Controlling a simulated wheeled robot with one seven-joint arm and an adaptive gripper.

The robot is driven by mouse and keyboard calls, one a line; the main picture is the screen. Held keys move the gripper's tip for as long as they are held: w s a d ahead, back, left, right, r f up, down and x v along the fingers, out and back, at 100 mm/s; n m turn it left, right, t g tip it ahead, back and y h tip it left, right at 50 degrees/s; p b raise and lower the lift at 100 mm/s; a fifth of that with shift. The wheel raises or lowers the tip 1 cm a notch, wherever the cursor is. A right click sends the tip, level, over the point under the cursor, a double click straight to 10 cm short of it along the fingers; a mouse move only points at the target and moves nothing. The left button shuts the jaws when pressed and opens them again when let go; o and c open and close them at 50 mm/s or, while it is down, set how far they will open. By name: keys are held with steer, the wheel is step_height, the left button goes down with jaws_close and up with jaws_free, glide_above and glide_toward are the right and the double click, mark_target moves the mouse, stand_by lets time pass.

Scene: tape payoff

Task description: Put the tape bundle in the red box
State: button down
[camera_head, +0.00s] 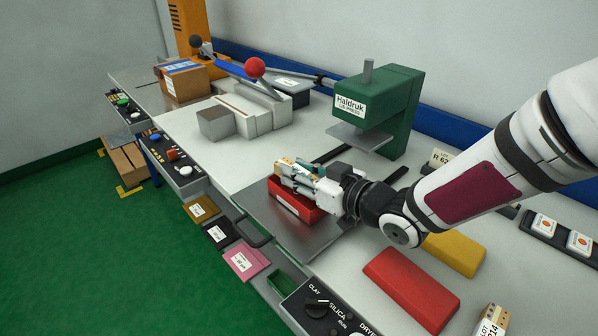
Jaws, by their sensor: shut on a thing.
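The red box (298,203) sits on a grey metal plate near the middle of the bench. My gripper (296,174) is directly over it and hides most of its top. My gripper is shut on the tape bundle (284,162), of which only a small tan, dotted part shows at the fingertips. I cannot tell whether the bundle is above the box's rim or inside it, or whether it touches the box.
A green press (393,105) stands behind the box. A flat red piece (411,288) and a yellow piece (455,252) lie at the right. A tan labelled item (492,321) is at the lower right. Coloured trays (246,261) line the front edge.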

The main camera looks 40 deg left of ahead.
steer(key=c, duration=1.2)
jaws_free()
steer(key=v, duration=1.2)
steer(key=shift+w+r, duration=0.1)
